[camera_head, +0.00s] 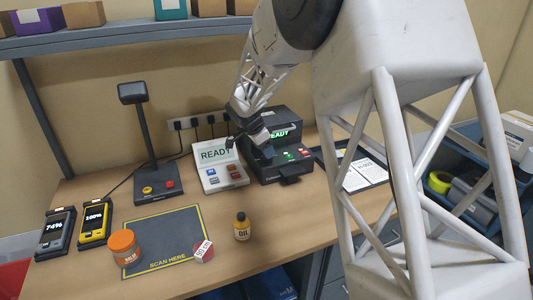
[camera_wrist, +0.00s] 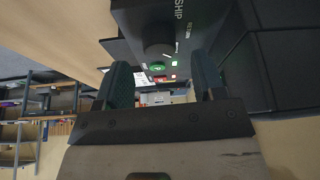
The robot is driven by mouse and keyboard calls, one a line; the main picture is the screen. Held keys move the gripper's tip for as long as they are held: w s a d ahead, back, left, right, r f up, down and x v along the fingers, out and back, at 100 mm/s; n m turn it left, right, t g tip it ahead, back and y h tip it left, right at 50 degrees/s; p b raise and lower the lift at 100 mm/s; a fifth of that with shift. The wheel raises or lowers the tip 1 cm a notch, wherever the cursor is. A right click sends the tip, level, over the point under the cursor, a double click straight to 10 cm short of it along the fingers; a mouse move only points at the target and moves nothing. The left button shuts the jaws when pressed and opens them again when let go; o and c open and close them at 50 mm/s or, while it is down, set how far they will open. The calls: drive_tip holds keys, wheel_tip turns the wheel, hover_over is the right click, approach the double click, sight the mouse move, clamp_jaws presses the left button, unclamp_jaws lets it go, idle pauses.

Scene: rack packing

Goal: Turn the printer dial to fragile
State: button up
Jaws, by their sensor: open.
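The black label printer (camera_head: 287,121) stands at the back of the bench with a green READY display; its dark face (camera_wrist: 205,18) fills the upper part of the wrist view. The round dark dial (camera_wrist: 158,38) sits on that face, with SHIP and RETURN lettering beside it. The fragile label cannot be made out, and the dial's setting is unclear. My gripper (camera_wrist: 161,62) is open, its two fingers apart on either side of the dial's line, apparently just short of it. In the head view my gripper (camera_head: 259,140) is at the printer's left front and hides the dial.
A white READY device (camera_head: 212,181) stands close left of the printer. A scanner stand (camera_head: 155,197), two handheld units, a scan mat (camera_head: 165,225), an orange-lidded jar (camera_head: 124,247) and an oil bottle (camera_head: 242,227) are further left and forward. A clipboard (camera_head: 362,172) lies to the right.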

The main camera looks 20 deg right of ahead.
drive_tip(key=shift+v, duration=2.3)
drive_tip(key=shift+w, duration=0.1)
drive_tip(key=shift+m, duration=0.5)
drive_tip(key=shift+x, duration=3.9)
